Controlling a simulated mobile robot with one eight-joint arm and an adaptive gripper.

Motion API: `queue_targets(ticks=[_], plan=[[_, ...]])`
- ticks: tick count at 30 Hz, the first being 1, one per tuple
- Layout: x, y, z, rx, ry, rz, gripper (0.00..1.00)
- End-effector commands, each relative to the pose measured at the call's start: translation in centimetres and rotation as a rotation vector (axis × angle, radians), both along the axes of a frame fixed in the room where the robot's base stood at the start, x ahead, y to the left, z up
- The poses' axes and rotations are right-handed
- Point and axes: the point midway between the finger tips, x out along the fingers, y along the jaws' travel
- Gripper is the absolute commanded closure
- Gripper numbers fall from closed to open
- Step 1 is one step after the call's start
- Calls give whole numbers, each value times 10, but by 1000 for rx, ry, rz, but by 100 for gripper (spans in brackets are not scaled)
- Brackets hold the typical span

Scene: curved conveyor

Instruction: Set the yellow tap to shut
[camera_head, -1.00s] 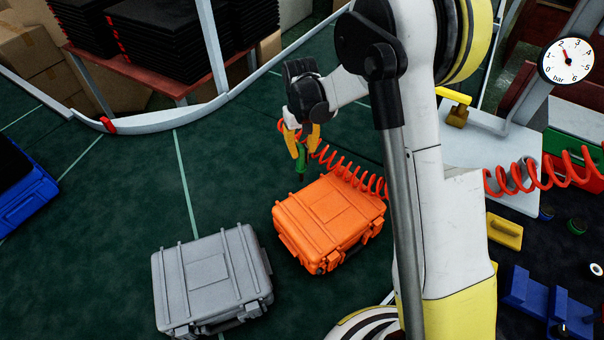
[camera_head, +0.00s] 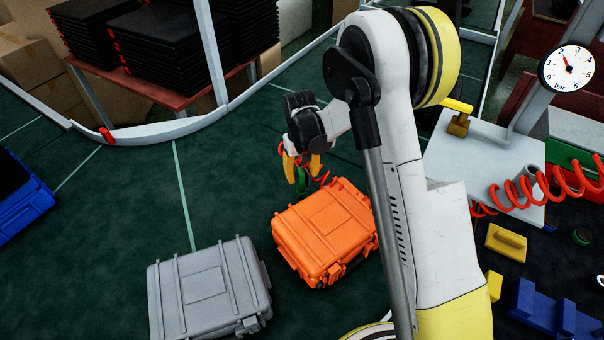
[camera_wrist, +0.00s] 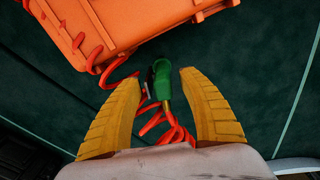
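The yellow tap (camera_head: 458,118) stands on a pale plate (camera_head: 500,160) at the right, its yellow handle lying crosswise on top. My gripper (camera_head: 303,179) is far to its left, pointing down over the green belt beside the orange case. In the wrist view, my yellow fingers (camera_wrist: 160,75) are spread, with gaps on both sides of a green air tool (camera_wrist: 161,80). The green tool (camera_head: 301,183) is on a red coiled hose (camera_wrist: 168,130). I cannot tell whether it rests on the belt.
An orange case (camera_head: 328,230) and a grey case (camera_head: 208,288) lie on the belt. A blue crate (camera_head: 22,200) is at the left. A pressure gauge (camera_head: 567,67) reads about 2 bar. Red hose coils (camera_head: 545,190) hang before the plate. Yellow and blue blocks (camera_head: 545,310) lie lower right.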

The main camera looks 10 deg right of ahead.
Motion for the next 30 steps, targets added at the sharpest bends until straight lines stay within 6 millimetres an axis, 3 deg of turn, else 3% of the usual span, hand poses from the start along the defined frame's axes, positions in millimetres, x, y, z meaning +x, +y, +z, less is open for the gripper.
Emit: queue_targets(ticks=[10,21,30], plan=[[0,0,10,0,0,0,52],[0,2,90,2,-1,0,52],[-2,2,127,3,-6,-2,52]])
